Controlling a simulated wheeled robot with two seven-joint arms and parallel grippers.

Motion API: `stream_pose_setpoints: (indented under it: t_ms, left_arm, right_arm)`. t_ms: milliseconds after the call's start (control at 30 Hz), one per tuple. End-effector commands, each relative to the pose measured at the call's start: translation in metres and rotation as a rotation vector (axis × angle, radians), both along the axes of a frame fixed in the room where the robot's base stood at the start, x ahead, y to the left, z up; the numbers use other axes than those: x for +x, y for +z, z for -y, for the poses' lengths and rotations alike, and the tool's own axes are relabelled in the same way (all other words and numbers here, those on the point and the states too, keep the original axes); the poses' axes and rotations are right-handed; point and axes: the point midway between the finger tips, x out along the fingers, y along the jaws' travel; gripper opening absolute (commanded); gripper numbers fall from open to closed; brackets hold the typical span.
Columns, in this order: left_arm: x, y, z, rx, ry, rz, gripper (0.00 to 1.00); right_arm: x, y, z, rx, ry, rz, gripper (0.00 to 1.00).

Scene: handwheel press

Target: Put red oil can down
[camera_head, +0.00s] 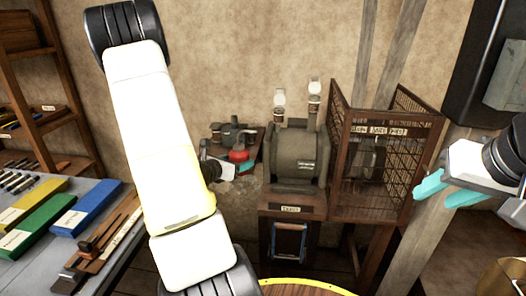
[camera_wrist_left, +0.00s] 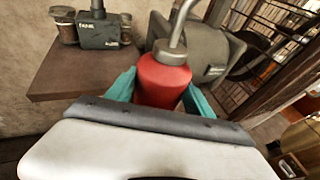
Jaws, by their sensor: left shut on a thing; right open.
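The red oil can (camera_wrist_left: 163,80), with a grey spout, is between the teal fingers of my left gripper (camera_wrist_left: 158,92) in the left wrist view. The fingers are shut on its body. In the head view the red oil can (camera_head: 238,156) shows small at the tip of my left gripper (camera_head: 236,168), beside a wooden wall shelf (camera_head: 258,141). In the wrist view the shelf (camera_wrist_left: 75,87) lies left of the can. Whether the can's base touches anything is hidden. My right gripper (camera_head: 440,190) is open and empty at the right of the head view.
A dark device labelled on its front (camera_wrist_left: 100,32) and small jars (camera_wrist_left: 65,28) stand on the shelf. A grey motor-like machine (camera_head: 294,158) and a wooden mesh cage (camera_head: 380,165) stand right of it. The shelf's front part is bare.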

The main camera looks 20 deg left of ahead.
Motion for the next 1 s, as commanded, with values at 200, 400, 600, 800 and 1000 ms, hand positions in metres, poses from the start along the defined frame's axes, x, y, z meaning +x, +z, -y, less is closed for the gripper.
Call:
stream_pose_setpoints:
  t_ms: [200,400,600,800,1000]
  left_arm:
    - [0.051,-0.005,-0.024,0.001,-0.002,0.004,0.12]
    - [0.098,-0.01,-0.046,0.001,-0.003,0.004,0.12]
    - [0.128,-0.012,-0.061,0.0,-0.003,0.004,0.12]
    - [0.134,-0.02,-0.064,-0.002,-0.003,0.001,0.12]
    - [0.133,-0.047,-0.064,-0.002,-0.002,0.0,0.12]
  right_arm:
    - [0.0,0.0,0.0,0.0,0.0,0.0,0.44]
    - [0.0,0.0,0.0,0.0,0.0,0.0,0.44]
    - [0.0,0.0,0.0,0.0,0.0,0.0,0.44]
    - [0.0,0.0,0.0,0.0,0.0,0.0,0.44]
    - [0.0,0.0,0.0,0.0,0.0,0.0,0.44]
